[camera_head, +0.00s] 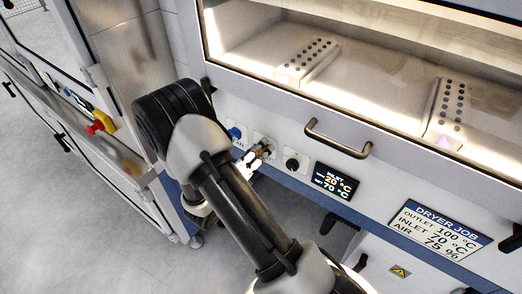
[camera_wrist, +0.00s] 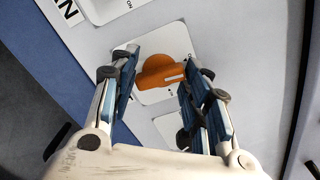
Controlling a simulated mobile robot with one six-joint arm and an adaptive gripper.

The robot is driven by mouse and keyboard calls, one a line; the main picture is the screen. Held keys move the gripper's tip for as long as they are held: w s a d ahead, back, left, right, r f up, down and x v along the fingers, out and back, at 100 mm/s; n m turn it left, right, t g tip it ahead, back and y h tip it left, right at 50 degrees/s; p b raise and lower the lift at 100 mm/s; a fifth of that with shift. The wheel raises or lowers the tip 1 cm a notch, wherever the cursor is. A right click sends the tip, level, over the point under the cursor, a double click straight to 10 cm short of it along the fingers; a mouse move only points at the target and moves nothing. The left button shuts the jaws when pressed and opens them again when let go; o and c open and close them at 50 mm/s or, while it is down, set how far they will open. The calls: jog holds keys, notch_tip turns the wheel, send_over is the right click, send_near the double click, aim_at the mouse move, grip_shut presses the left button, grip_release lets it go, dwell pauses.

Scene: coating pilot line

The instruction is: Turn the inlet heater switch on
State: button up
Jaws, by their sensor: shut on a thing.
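An orange rotary switch knob (camera_wrist: 168,72) sits on a white plate on the dryer's front panel in the wrist view. A pale pointer line on it points to the right in that view. My gripper (camera_wrist: 158,82) is shut on this knob, with a blue-padded finger on either side. In the head view my gripper (camera_head: 254,160) is at the panel, and the knob (camera_head: 266,149) is partly hidden behind it. An ON mark shows on the neighbouring plate; the markings beside the orange knob are too small or covered to read.
A blue knob (camera_head: 235,133) is left of my gripper and a black knob (camera_head: 292,164) is right of it. A display (camera_head: 335,184) reads inlet 20 °C, set 70 °C. A handle (camera_head: 338,140) juts out above. A job sign (camera_head: 438,229) hangs at right.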

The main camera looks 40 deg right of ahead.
jog(key=shift+m+b, duration=2.1)
jog(key=shift+m, duration=1.8)
jog(key=m+b, duration=0.1)
jog(key=m, duration=0.7)
jog(key=shift+m, duration=0.3)
jog(key=o, duration=1.3)
